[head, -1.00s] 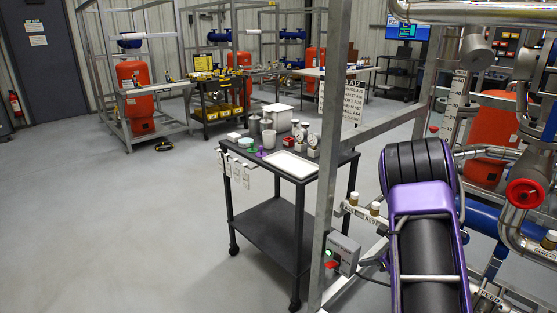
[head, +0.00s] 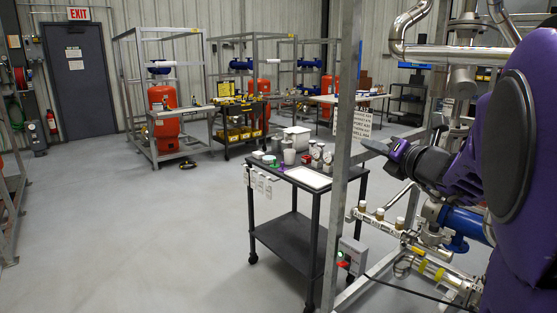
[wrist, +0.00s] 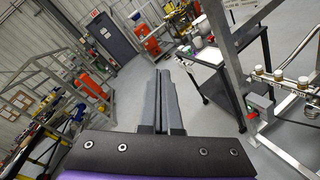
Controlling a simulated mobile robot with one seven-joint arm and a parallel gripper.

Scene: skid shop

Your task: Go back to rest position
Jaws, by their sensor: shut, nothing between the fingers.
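My gripper (head: 376,147) is at the right of the head view, at the end of my purple and black arm, pointing left beside the grey frame post. In the wrist view my gripper (wrist: 162,76) shows its two grey fingers side by side, closed together with nothing between them. The fingers point out over open floor. My arm fills the right edge of the head view and hides part of the piping behind it.
A black cart (head: 292,232) with gauges and a white tray stands left of the grey frame post (head: 341,130). A grey switch box (head: 352,254) and brass-capped valves (head: 380,214) are low on the skid. The floor (head: 130,220) at left is clear.

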